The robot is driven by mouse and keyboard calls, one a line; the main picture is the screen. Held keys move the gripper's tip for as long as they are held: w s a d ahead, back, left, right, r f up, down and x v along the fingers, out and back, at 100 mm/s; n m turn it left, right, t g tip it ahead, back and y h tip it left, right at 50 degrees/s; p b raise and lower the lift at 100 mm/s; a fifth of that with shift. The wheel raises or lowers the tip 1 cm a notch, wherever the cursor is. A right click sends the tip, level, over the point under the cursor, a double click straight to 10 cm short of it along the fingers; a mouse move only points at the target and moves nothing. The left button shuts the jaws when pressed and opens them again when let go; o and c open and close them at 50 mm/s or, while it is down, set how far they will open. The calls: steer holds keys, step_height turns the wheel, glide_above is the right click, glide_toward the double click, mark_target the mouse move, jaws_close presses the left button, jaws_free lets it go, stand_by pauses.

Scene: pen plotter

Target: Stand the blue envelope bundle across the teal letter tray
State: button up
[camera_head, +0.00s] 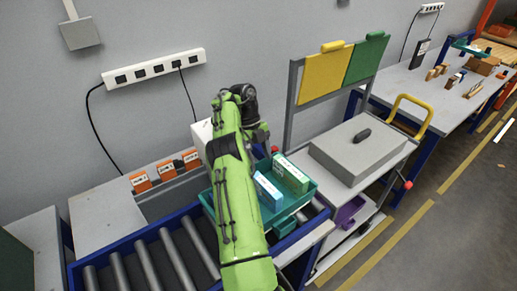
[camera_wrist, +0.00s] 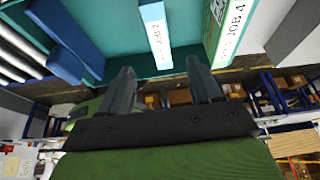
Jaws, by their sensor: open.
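The teal letter tray (camera_head: 303,200) sits at the right end of the roller conveyor, partly hidden behind my green arm. The blue envelope bundle (camera_head: 268,192), light blue with a white label edge, stands on edge in the tray. A green bundle (camera_head: 291,174) stands to its right. In the wrist view the blue bundle (camera_wrist: 155,32) shows a "JOB 2" edge and the green one a "JOB 4" edge. My gripper (camera_wrist: 160,68) is open and empty; the blue bundle's end lies just beyond the gap between its fingers, apart from them. My arm hides the gripper in the head view.
Rollers (camera_head: 145,262) of the conveyor run left of the tray. Orange boxes (camera_head: 165,171) stand behind it. A cart with a grey case (camera_head: 360,148) and upright yellow and green boards (camera_head: 325,75) stands to the right. A workbench (camera_head: 425,95) lies farther right.

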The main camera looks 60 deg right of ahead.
steer(key=w+a+r+n+t+h, duration=0.2)
steer(key=w+a+r+n, duration=0.1)
steer(key=a+r+n, duration=0.65)
steer(key=w+a+r+n+t+h, duration=0.1)
steer(key=w+a+r+n, duration=0.1)
steer(key=a+r+n, duration=0.75)
steer(key=s+a+r+n+t, duration=0.2)
steer(key=s+a+n+t, duration=0.15)
steer(key=a+n, duration=0.75)
steer(key=s+a+f+n+t, duration=0.1)
steer(key=s+a+f+n, duration=0.1)
steer(key=s+a+n, duration=0.2)
steer(key=s+a+f+n+t+y, duration=0.1)
steer(key=s+a+f+n+t, duration=0.1)
steer(key=s+a+n, duration=0.2)
steer(key=a+n, duration=0.3)
steer(key=a, duration=0.2)
steer(key=shift+s+f, duration=0.15)
steer(key=shift+a, duration=0.1)
